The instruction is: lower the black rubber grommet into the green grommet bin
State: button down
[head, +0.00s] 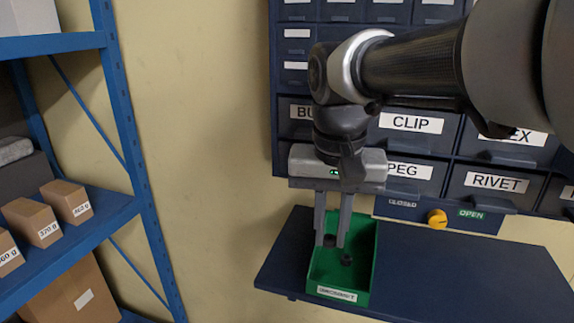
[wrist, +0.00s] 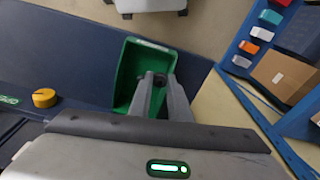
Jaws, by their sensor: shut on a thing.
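The green grommet bin (head: 362,275) stands on the dark blue shelf, with a label on its front that is too small to read surely. In the wrist view the bin (wrist: 133,68) lies beyond my fingertips. My gripper (head: 331,242) points down over the bin, its fingers close together on a small black rubber grommet (head: 329,240). The grommet (wrist: 160,78) shows dark between the fingertips (wrist: 161,80) in the wrist view, partly hidden by them. A second small black piece (head: 346,260) shows inside the bin. I cannot tell how high the held grommet is above the floor.
The dark blue shelf (head: 450,275) is clear right of the bin. Behind it are labelled drawers (head: 415,122) and a yellow knob (head: 437,218) between CLOSED and OPEN marks. A blue rack (head: 110,205) with brown boxes (head: 68,200) stands at the left.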

aim_at(329, 248)
jog(key=shift+f+b, duration=1.6)
jog(key=shift+f, duration=1)
jog(key=shift+f+b, duration=1.75)
jog(key=shift+f, duration=0.75)
jog(key=c, duration=1.6)
grip_release()
jog(key=shift+o, duration=0.2)
notch_tip(329, 248, up, 17)
jog(key=s+p, duration=0.2)
jog(key=p, duration=0.4)
jog(key=s+d+f+n+t, duration=0.1)
jog(key=s+d+f+t, duration=0.1)
jog(key=s+d+f, duration=0.3)
jog(key=s+f+n+t, duration=0.1)
jog(key=s+f+t, duration=0.1)
jog(key=f, duration=0.5)
notch_tip(329, 248, up, 21)
jog(key=p, duration=2.1)
jog(key=shift+r, duration=0.2)
